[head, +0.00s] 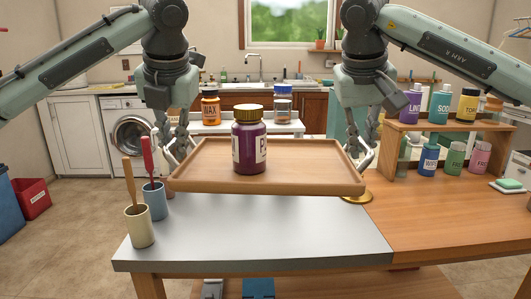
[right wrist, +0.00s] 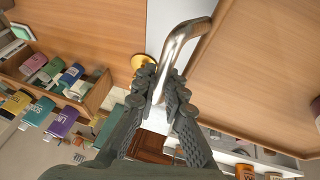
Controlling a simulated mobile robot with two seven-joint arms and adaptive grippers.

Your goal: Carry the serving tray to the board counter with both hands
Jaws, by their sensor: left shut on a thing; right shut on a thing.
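The wooden serving tray (head: 310,181) is held in the air above the grey board counter (head: 250,232), roughly level. A purple jar with a gold lid (head: 249,142) stands upright on it, left of the middle. My left gripper (head: 176,150) is shut on the tray's left handle, partly hidden behind the tray rim. My right gripper (head: 364,150) is shut on the right handle. In the right wrist view, my right gripper (right wrist: 160,100) has its fingers closed around the metal handle (right wrist: 178,45), and the tray (right wrist: 262,70) fills the right side.
Two cups holding utensils (head: 140,225) (head: 155,198) stand at the counter's left edge. A gold disc (head: 356,197) lies near the tray's right end. A shelf of bottles (head: 440,130) stands at the right. The counter's grey middle is clear.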

